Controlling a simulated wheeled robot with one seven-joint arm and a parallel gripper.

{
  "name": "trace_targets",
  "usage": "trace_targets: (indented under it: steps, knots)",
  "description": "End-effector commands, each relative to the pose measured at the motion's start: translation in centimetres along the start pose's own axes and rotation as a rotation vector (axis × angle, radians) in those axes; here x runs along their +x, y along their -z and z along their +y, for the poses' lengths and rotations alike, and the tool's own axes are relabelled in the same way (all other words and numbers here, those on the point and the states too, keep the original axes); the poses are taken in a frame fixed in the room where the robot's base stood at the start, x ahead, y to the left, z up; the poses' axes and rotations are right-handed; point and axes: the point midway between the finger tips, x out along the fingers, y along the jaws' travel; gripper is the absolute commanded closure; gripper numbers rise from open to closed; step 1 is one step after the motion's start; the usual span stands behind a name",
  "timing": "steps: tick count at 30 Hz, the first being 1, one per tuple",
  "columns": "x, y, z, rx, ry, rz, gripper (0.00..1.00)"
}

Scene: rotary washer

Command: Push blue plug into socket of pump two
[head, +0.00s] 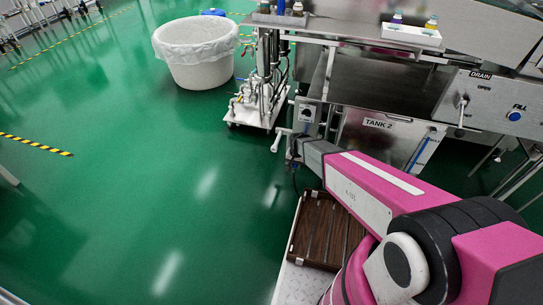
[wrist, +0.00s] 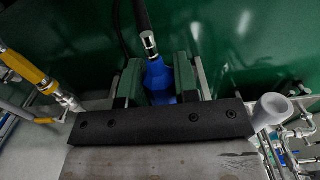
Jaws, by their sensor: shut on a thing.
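My gripper (wrist: 157,86) is shut on the blue plug (wrist: 159,80) in the wrist view, with a green-padded finger on each side of it. A black cable with a metal collar (wrist: 150,43) runs up from the plug. In the head view my arm reaches out toward the pump cart (head: 258,95) beside the tank marked TANK 2 (head: 376,135); the gripper is hidden there behind the arm's end. I cannot make out the socket of pump two in either view.
In the wrist view a yellow-handled hose fitting (wrist: 28,70) is at the left, and a white pipe end (wrist: 272,109) with valves is at the right. In the head view a white lined bin (head: 198,52) stands behind the cart. Green floor (head: 130,190) is open at the left.

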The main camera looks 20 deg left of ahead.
Motion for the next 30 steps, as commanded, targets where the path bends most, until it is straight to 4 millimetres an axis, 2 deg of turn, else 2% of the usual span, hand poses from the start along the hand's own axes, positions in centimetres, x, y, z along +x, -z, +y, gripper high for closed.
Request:
trace_targets:
  steps: [8,9,11,22,26,30]
  knots:
    - [0.0,0.5,0.0,0.0,0.0,0.0,1.0]
    - [0.0,0.5,0.0,0.0,0.0,0.0,0.62]
    - [0.0,0.5,0.0,0.0,0.0,0.0,0.42]
    - [-0.5,0.4,0.0,0.0,0.0,0.0,0.42]
    - [-2.1,0.4,0.1,0.0,0.0,0.001,0.42]
    - [-4.8,0.3,0.1,0.0,0.001,0.002,0.42]
